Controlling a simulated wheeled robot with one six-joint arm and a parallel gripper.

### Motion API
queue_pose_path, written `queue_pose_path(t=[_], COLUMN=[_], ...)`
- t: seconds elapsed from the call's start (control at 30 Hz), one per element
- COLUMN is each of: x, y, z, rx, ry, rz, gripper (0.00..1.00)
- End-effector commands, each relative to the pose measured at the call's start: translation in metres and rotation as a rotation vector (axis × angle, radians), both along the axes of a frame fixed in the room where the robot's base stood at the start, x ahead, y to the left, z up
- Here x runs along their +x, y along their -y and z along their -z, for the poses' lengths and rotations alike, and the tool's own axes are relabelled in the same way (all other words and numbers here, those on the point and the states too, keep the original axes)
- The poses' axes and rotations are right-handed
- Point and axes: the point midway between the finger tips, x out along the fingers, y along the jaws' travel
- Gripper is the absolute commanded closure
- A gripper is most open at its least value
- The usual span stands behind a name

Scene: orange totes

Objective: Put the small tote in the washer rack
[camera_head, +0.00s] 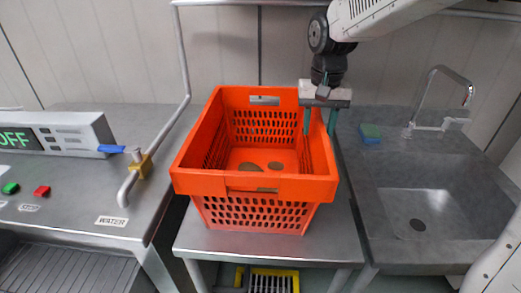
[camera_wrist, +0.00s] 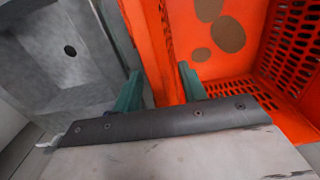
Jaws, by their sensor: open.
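An orange tote (camera_head: 255,188) with slotted walls stands upright on a metal table, with brown patches on its inner floor. My gripper (camera_head: 320,130) points down at the tote's right wall, its green fingers apart. One finger is inside the tote and the other outside. In the wrist view my gripper (camera_wrist: 160,85) has the orange wall (camera_wrist: 150,50) between its fingers, with no clear grip on it. A ribbed grey surface (camera_head: 50,272) shows low at the left below the washer counter; I cannot tell if it is the washer rack.
The washer counter (camera_head: 140,190) at left has a control panel (camera_head: 60,133) reading OFF, buttons and a bent pipe (camera_head: 183,60). A sink (camera_head: 430,195) with a tap and a sponge (camera_head: 371,132) is at right. A yellow-edged black grate (camera_head: 270,281) lies under the table.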

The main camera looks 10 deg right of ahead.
Motion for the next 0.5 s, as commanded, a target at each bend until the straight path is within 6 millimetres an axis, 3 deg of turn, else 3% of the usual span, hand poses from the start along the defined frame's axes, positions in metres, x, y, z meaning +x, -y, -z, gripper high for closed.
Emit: queue_pose_path(t=[0.13, 0.27, 0.3, 0.5], x=[-0.0001, -0.0001, -0.0001, -0.0002], y=[-0.0001, 0.0, 0.0, 0.0], z=[-0.0002, -0.0004, -0.0004, -0.0005], rx=[0.0, 0.0, 0.0, 0.0], ry=[0.0, 0.0, 0.0, 0.0], rz=[0.0, 0.0, 0.0, 0.0], gripper=[0.61, 0.97, 1.0, 1.0])
